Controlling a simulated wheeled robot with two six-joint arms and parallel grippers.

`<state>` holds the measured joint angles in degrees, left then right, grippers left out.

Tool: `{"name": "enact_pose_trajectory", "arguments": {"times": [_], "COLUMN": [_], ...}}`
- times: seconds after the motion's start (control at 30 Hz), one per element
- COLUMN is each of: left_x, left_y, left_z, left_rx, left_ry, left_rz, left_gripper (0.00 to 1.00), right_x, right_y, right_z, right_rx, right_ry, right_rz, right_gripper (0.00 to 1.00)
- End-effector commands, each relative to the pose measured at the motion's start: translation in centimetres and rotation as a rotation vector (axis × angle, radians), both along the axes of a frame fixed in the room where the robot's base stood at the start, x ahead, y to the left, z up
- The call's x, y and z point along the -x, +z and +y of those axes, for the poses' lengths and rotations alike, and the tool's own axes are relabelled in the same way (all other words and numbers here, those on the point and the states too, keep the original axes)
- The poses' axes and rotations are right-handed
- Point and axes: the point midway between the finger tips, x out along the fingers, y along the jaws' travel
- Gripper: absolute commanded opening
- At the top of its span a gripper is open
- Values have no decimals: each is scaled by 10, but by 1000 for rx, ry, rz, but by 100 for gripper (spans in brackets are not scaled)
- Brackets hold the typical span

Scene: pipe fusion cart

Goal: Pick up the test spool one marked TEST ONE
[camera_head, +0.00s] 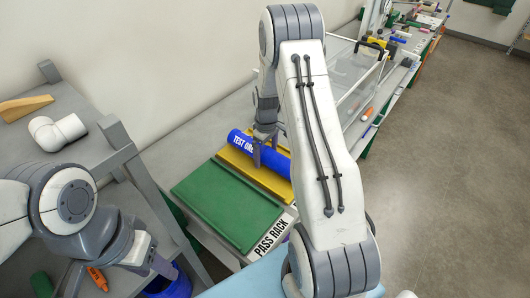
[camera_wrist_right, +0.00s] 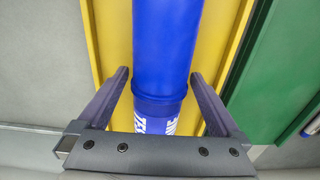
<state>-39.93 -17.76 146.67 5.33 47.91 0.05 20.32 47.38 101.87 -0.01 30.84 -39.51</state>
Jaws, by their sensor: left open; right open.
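The blue test spool (camera_head: 243,142), with white lettering that reads "TEST ONE" in part, lies on a yellow rack (camera_head: 258,171) beside a green panel. My right gripper (camera_head: 262,150) is above the spool's lettered end, fingers pointing down on either side of it. In the right wrist view the spool (camera_wrist_right: 166,45) runs between the two open fingers of my right gripper (camera_wrist_right: 160,90), with a gap on each side. My left gripper (camera_head: 120,285) is open at the lower left, away from the spool, partly cut off by the frame.
The green panel (camera_head: 225,203) and a PASS RACK label (camera_head: 273,234) are in front of the yellow rack. A grey shelf (camera_head: 85,150) at left holds a white pipe elbow (camera_head: 58,132). A clear box (camera_head: 350,72) stands behind my right arm. Open floor lies at right.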

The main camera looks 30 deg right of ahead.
Motion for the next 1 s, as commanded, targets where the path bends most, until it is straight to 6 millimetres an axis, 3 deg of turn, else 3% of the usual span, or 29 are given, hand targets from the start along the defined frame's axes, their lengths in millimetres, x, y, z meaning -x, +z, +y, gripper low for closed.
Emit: {"name": "enact_pose_trajectory", "arguments": {"times": [0.23, 0.5, 0.83, 1.0], "left_x": [0, 0, 0, 0], "left_y": [0, 0, -2, -9], "left_z": [0, 0, 0, 0], "left_rx": [0, 0, 0, 0], "left_ry": [0, 0, 0, 0], "left_rz": [0, 0, 0, 0], "left_gripper": [50, 50, 50, 50], "right_x": [-1, 0, -1, -2], "right_y": [-2, -2, 2, 17], "right_z": [0, 0, 0, -1], "right_rx": [1, 1, 1, 2], "right_ry": [0, 0, 0, 0], "right_rz": [-3, -1, -3, -6], "right_gripper": [100, 0, 0, 0]}}
